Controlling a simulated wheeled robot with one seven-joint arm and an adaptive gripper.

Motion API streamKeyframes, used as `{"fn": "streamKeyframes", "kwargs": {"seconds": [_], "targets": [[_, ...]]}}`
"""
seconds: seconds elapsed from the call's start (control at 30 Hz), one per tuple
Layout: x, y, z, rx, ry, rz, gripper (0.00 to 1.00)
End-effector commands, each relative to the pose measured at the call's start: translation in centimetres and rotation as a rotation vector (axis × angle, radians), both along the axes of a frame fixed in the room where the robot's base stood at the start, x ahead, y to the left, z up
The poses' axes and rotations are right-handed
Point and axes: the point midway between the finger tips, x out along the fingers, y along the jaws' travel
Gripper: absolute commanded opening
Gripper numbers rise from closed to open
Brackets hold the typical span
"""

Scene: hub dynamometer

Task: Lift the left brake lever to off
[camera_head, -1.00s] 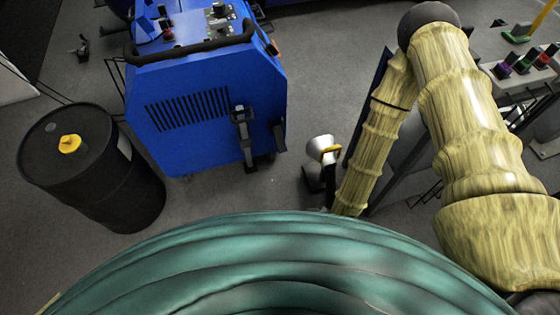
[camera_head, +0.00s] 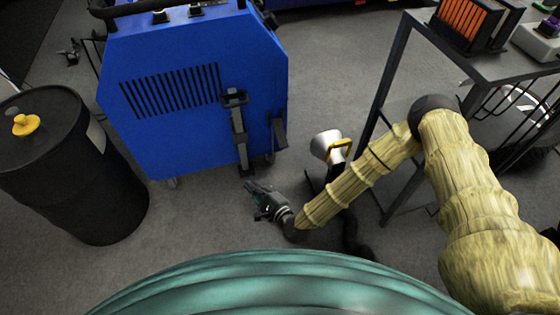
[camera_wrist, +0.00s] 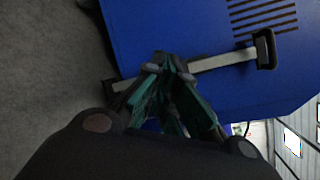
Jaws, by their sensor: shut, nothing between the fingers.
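Two brake levers stand on the front of the blue cabinet (camera_head: 170,130). The left brake lever (camera_head: 239,128) is a grey bar with a black handle at its upper end, beside the vent slots. The right lever (camera_head: 279,134) is near the cabinet's right edge. My gripper (camera_head: 250,187) is shut and empty, low in front of the cabinet and just below the left lever's foot. In the wrist view the left lever (camera_wrist: 222,60) crosses behind the shut fingertips (camera_wrist: 168,66), with its black handle to the right. I cannot tell whether they touch.
A black drum (camera_head: 75,180) with a yellow cap stands left. A white-and-yellow object (camera_head: 328,146) stands close to my forearm, right of the cabinet. A dark-framed table (camera_head: 480,62) is at the right. Grey floor (camera_head: 195,215) is open below the cabinet.

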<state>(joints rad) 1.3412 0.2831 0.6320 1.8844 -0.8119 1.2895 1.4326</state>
Motion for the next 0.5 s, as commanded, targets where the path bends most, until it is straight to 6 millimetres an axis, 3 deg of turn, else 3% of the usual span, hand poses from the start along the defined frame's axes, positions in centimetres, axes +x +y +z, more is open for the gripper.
{"fn": "streamKeyframes", "kwargs": {"seconds": [0.03, 0.27, 0.5], "targets": [[0.9, 0.0, -2.0, 0.054, -0.005, -0.023, 0.00], [5.0, -0.5, -4.5, 0.328, -0.031, -0.104, 0.00], [8.7, -2.5, -7.3, 0.605, -0.071, -0.153, 0.00]]}}
